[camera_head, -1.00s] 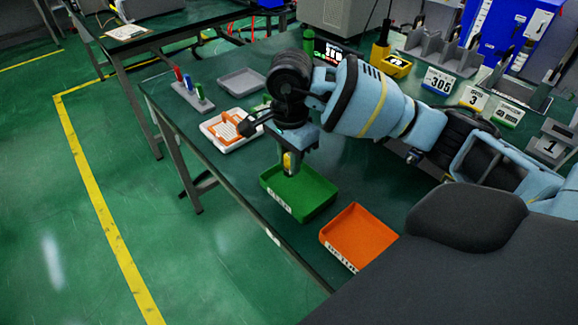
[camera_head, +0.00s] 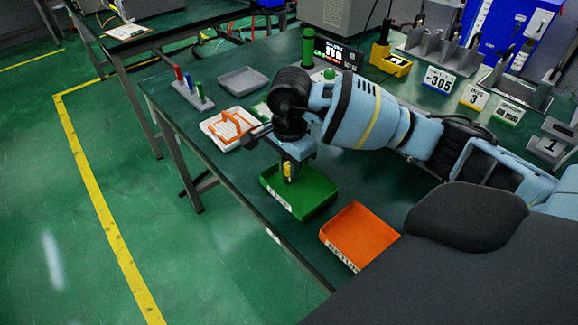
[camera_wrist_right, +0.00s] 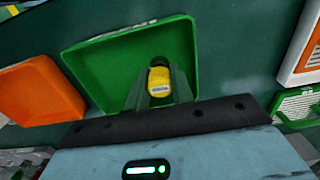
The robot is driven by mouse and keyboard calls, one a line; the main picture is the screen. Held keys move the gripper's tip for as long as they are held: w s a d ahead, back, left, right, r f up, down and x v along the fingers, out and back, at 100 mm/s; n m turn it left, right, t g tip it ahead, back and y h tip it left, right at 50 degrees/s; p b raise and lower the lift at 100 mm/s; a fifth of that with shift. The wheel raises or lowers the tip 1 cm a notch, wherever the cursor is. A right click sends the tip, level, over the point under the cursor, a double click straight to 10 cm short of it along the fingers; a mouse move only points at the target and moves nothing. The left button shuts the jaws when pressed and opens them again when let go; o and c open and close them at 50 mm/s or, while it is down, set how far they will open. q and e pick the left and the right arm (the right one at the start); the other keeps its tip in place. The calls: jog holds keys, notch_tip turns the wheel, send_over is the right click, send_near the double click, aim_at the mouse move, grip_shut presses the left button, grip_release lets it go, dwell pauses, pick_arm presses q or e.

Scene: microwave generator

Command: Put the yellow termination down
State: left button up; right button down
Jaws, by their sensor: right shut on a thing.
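The yellow termination (camera_head: 288,170) is a small yellow piece held in my right gripper (camera_head: 288,178), low over the green tray (camera_head: 317,205). In the right wrist view the termination (camera_wrist_right: 159,82) shows between the two fingers of my right gripper (camera_wrist_right: 157,90), which is shut on it. The green tray (camera_wrist_right: 95,70) lies behind and around it in that view. I cannot tell whether the termination touches the tray's floor. My left gripper is not in view.
An orange tray (camera_head: 360,236) stands right of the green one, also in the right wrist view (camera_wrist_right: 40,92). A white tray with an orange rack (camera_head: 229,127), a grey tray (camera_head: 243,81) and a holder with coloured pieces (camera_head: 193,92) stand behind. The table's front edge is close.

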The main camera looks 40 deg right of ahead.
jog(key=shift+s+f, duration=0.2)
jog(key=shift+f, duration=0.35)
jog(key=c, duration=1.6)
grip_release()
jog(key=o, duration=0.4)
jog(key=shift+w+f, duration=0.1)
jog(key=shift+w, duration=0.1)
jog(key=shift+r, duration=0.2)
jog(key=shift+r, duration=0.3)
notch_tip(320, 180, up, 13)
jog(key=p, duration=0.1)
jog(key=shift+f, duration=0.15)
